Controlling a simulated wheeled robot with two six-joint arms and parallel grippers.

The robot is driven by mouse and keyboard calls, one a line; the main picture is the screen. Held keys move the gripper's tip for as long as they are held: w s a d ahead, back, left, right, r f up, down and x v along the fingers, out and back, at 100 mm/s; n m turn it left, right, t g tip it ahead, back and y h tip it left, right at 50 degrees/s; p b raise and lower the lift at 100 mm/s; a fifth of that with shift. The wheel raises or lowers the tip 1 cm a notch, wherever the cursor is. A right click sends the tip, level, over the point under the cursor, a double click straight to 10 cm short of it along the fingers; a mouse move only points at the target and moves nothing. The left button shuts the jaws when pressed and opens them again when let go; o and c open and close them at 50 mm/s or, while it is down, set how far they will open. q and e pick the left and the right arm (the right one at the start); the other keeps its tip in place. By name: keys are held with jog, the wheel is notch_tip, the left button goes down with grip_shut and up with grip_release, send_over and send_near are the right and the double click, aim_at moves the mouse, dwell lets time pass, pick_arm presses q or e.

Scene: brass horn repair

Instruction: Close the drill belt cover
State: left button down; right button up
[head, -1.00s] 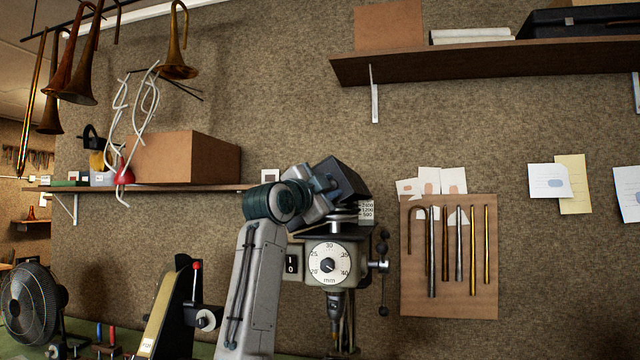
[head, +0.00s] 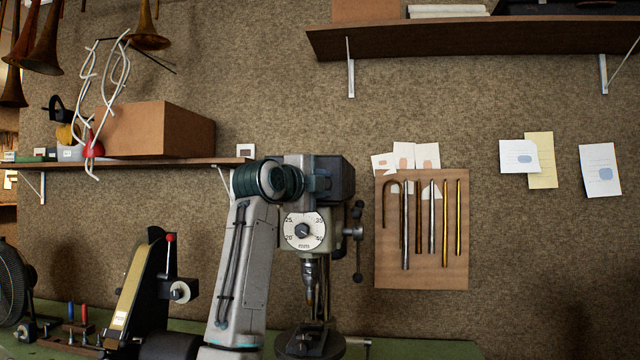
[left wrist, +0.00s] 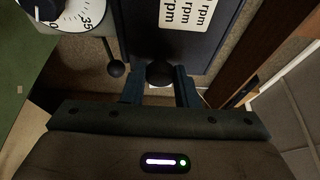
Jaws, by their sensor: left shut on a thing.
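The drill press (head: 303,258) stands at the middle of the bench, with its round mm dial facing me. Its dark belt cover (head: 343,177) sits level on top of the drill head, and no pulleys show under it. My left gripper (head: 318,184) is at the front of the cover, partly hidden by my own wrist. In the left wrist view my left gripper (left wrist: 158,88) is shut on a dark round knob (left wrist: 159,73) between its fingers. A dark panel with a white rpm label (left wrist: 185,12) lies just beyond. My right gripper is not in view.
The drill's feed lever (head: 357,232) sticks out at its right. A belt sander (head: 135,285) and a fan (head: 12,285) stand at the left. A shelf with a cardboard box (head: 155,130) is behind at the left. A tool board (head: 421,275) hangs at the right.

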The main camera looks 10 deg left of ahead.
pick_arm(q)
jog(key=shift+w+f, duration=0.1)
jog(key=shift+f, duration=0.15)
jog(key=c, duration=1.4)
grip_release()
jog(key=shift+c, duration=0.2)
jog(key=o, duration=0.3)
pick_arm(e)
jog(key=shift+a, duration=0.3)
pick_arm(q)
jog(key=shift+r, duration=0.1)
jog(key=b+v, duration=0.4)
jog(key=v, duration=0.7)
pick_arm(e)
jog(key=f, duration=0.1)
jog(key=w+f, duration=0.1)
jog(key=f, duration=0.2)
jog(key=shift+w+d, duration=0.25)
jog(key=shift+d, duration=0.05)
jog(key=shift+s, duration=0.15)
